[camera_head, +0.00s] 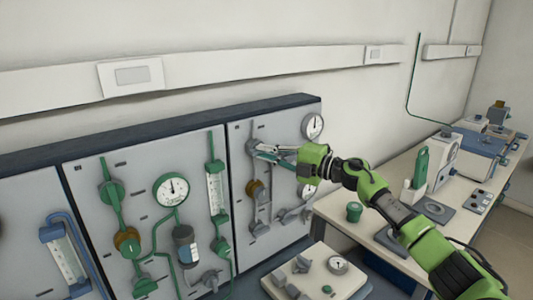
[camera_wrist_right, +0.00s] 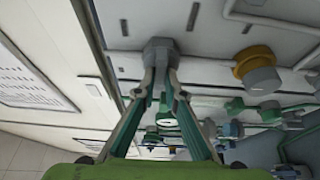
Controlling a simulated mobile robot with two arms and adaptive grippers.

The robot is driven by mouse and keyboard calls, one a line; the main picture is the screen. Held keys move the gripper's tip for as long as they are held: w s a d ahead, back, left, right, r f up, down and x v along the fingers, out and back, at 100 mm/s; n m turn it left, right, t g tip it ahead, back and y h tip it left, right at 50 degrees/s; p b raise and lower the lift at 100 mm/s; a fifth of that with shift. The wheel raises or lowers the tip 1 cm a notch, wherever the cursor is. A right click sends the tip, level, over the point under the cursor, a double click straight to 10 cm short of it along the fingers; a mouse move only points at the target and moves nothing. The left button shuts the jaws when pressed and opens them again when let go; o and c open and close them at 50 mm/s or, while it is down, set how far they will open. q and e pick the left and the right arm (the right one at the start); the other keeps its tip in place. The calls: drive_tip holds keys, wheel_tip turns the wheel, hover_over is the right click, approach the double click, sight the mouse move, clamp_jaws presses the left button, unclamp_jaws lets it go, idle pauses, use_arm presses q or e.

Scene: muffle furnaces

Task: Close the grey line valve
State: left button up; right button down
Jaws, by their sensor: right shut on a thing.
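The grey line valve (camera_head: 252,145) is a grey knob at the top of the grey line, on the right-hand panel. In the right wrist view it is a grey faceted knob (camera_wrist_right: 160,46) on the panel, at the ends of my fingers. My right gripper (camera_head: 261,151) reaches in from the right and is shut on this knob; its two fingertips (camera_wrist_right: 160,72) lie at either side of it. The fingers partly hide the knob in the head view. My left gripper is in neither view.
Below on the same line is a brass-coloured fitting (camera_head: 256,190). A round gauge (camera_head: 312,126) is to the right. The middle panel carries green pipes and a gauge (camera_head: 171,189). A bench (camera_head: 345,217) with equipment stands at right, under my right arm.

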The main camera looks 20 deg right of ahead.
drive_tip(key=c, duration=2.1)
unclamp_jaws()
drive_tip(key=v, duration=1.2)
